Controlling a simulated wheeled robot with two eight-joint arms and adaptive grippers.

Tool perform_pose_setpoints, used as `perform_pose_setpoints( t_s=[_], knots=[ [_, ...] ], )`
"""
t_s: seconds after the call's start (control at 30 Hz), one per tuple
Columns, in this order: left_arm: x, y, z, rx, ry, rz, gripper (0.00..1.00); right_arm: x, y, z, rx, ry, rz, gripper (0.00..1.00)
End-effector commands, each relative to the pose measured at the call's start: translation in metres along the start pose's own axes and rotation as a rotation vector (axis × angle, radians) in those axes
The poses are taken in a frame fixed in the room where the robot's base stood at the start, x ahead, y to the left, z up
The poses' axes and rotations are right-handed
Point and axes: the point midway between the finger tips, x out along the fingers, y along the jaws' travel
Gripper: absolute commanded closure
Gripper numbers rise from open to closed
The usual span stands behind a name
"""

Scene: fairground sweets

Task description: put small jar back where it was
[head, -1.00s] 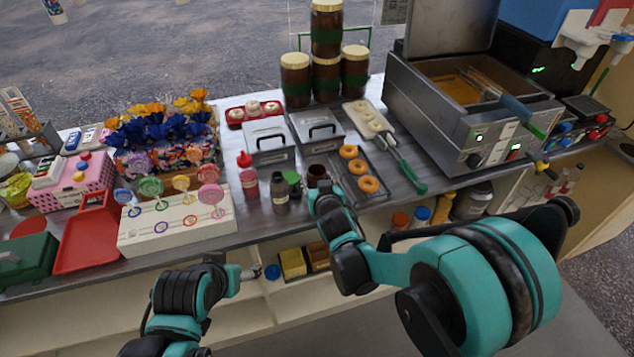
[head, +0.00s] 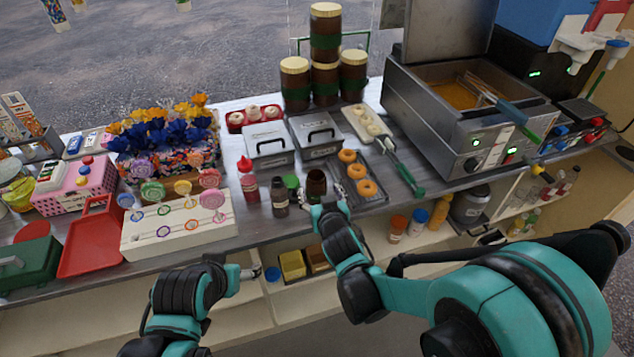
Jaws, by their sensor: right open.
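A small dark brown jar (head: 316,183) stands upright on the counter, near its front edge and left of the doughnut tray. My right gripper (head: 328,209) is open and just in front of the jar on the near side. Its fingers partly overlap the jar's base in the picture, and I cannot tell whether they touch it. My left gripper (head: 252,272) is low, in front of the shelf below the counter. Its fingers are too small to tell open from shut. A small blue-topped item (head: 272,273) shows just beyond its tip.
A green-topped container (head: 291,186), a dark bottle (head: 279,197) and a red bottle (head: 248,181) stand close left of the jar. The doughnut tray (head: 378,199) is close right. Large jars (head: 353,76) are stacked behind. A lollipop stand (head: 180,236) is further left.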

Motion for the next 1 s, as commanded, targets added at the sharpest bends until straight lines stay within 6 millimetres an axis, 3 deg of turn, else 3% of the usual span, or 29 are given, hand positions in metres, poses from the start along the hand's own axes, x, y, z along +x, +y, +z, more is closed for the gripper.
perform_pose_setpoints(
  t_s=[0.03,0.2,0.33,0.57,0.67,0.77,0.9,1.0],
  knots=[
    [-0.006,0.000,-0.004,0.000,0.000,0.000,0.26,-0.014,0.000,-0.003,-0.001,0.000,-0.001,0.29],
    [-0.013,0.000,-0.010,0.000,0.000,0.000,0.26,-0.044,-0.001,-0.002,-0.001,0.000,-0.001,0.29],
    [-0.016,0.000,-0.012,0.000,0.000,0.000,0.26,-0.057,0.000,-0.001,-0.001,0.000,0.000,0.29],
    [-0.016,0.000,-0.012,0.000,0.000,0.000,0.26,-0.063,0.002,0.000,0.001,-0.005,0.005,0.29],
    [-0.016,0.000,-0.012,0.000,0.000,0.000,0.26,-0.070,0.017,-0.001,0.006,-0.034,0.030,0.29],
    [-0.016,0.000,-0.012,0.000,0.000,0.000,0.26,-0.087,0.046,0.001,0.017,-0.105,0.081,0.29],
    [-0.016,0.000,-0.012,0.000,0.000,0.000,0.26,-0.131,0.091,0.014,0.044,-0.253,0.149,0.29],
    [-0.016,0.000,-0.012,0.000,0.000,0.000,0.26,-0.168,0.112,0.028,0.066,-0.359,0.171,0.29]
  ],
)
